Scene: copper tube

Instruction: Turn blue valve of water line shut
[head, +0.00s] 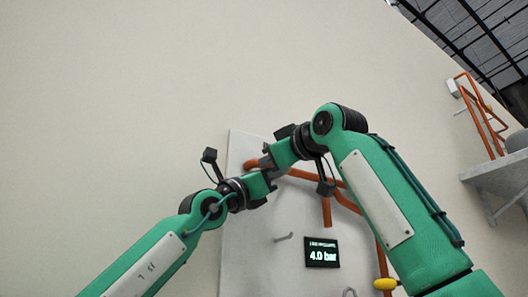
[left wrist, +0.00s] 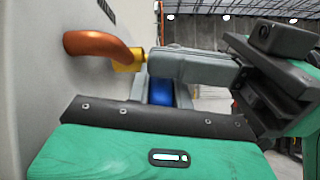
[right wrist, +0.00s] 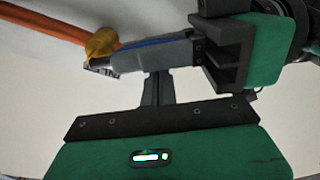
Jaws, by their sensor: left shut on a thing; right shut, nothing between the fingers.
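The blue valve handle (left wrist: 162,92) shows between the fingers of my left gripper (left wrist: 163,82), which is shut on it. In the right wrist view the handle (right wrist: 150,45) is a thin blue strip along the left gripper's finger. The brass valve body (right wrist: 101,44) joins the orange copper pipe (right wrist: 45,24); it also shows in the left wrist view (left wrist: 128,58). My right gripper (right wrist: 158,78) is shut and empty, close beside the left gripper and valve. In the head view both grippers hide the valve; the right gripper (head: 268,162) is just above the left (head: 262,190).
The pale panel (head: 245,240) carries orange pipes (head: 327,212), a hook (head: 284,238), a black display (head: 322,252) reading 4.0 bar and a yellow handle (head: 385,284) at lower right. A grey bench (head: 490,172) with an orange pipe frame stands far right. The wall at left is bare.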

